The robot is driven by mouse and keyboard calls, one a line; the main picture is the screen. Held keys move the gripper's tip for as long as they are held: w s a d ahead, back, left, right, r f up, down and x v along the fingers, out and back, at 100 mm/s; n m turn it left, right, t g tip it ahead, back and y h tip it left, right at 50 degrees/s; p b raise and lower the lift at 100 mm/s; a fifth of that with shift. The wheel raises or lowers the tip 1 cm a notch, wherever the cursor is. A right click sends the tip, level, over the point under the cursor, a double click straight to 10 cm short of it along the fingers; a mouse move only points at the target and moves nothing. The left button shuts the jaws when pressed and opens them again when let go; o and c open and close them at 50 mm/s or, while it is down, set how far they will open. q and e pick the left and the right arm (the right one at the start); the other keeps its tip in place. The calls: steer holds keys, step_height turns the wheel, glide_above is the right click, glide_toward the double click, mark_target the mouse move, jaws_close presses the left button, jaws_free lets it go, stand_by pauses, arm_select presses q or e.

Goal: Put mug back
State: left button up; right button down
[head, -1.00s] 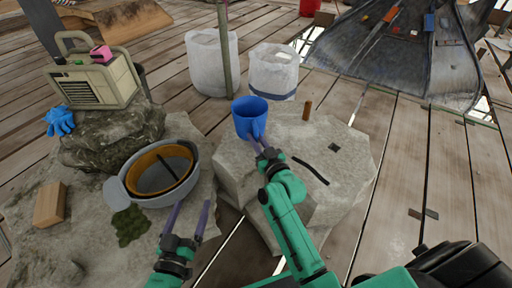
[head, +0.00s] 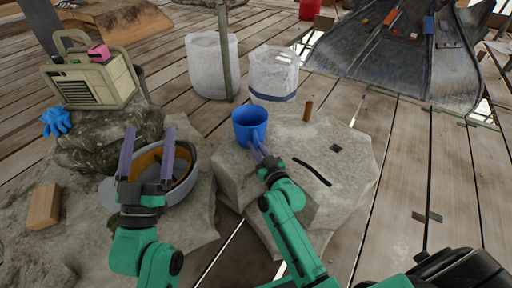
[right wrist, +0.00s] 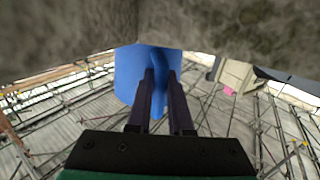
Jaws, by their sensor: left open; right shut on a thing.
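A blue mug (head: 249,121) stands upright at the back left of the pale stone block (head: 340,170). My right gripper (head: 259,150) is shut on the mug's handle, on the side facing me. In the right wrist view the two fingers (right wrist: 158,92) close around the handle of the blue mug (right wrist: 130,78). I cannot tell whether the mug's base touches the stone. My left gripper (head: 147,155) is open and empty, raised in front of the grey bowl-like hard hat (head: 203,178), and partly hides it.
A small brown cylinder (head: 308,111) and a dark strip (head: 311,172) lie on the stone block. White bins (head: 273,72) stand behind it. A beige radio (head: 92,80), blue gloves (head: 56,121) and a wooden block (head: 44,206) are at left.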

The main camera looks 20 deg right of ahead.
arm_select(q)
steer(key=shift+r, duration=0.2)
steer(key=shift+r, duration=0.15)
arm_select(e)
steer(key=c, duration=0.8)
jaws_free()
